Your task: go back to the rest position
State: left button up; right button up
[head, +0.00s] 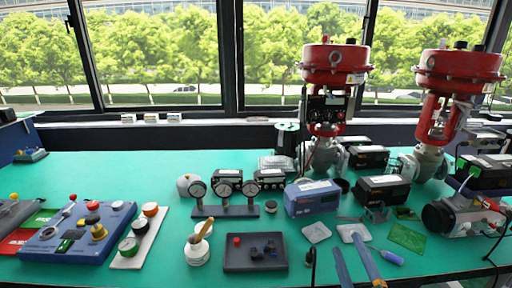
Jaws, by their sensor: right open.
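My right gripper (346,243) shows at the bottom edge, right of centre. Its two long blue-grey fingers are apart, and I see nothing between them. The rest of the right arm is below the picture. The fingers reach over the front of the green table (120,181), close to a pale square pad (316,233). I cannot tell how high they are above the table. My left gripper is not in view.
Two red-topped valves (334,62) (460,66) stand at the back right. A blue box (312,199), a gauge stand (226,210), a dark tray (254,261), a white pot (196,254) and a blue control panel (58,247) crowd the front. The back left table is mostly clear.

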jog(key=s+d+f+m+g+h, duration=0.1)
jog(key=s+f+m+g, duration=0.25)
jog(key=f, duration=0.35)
jog(key=s+d+f+m+g+h, duration=0.1)
jog(key=s+d+f+m+g, duration=0.1)
jog(key=f+m+g, duration=0.3)
jog(key=s+a+f+g+y, duration=0.1)
jog(key=s+a+f+g, duration=0.1)
jog(key=s+f+g, duration=0.35)
jog(key=s+a+f+g+y, duration=0.1)
jog(key=s+a+f+g, duration=0.15)
jog(key=s+f, duration=0.55)
jog(key=s+f+p, duration=0.4)
jog(key=f, duration=0.9)
jog(key=s+d+f+g+p, duration=0.1)
jog(key=s+d+f+p, duration=0.1)
jog(key=s+f, duration=0.4)
jog(key=s, duration=0.4)
jog(key=shift+s+d+f+g, duration=0.15)
jog(key=shift+s+g, duration=0.2)
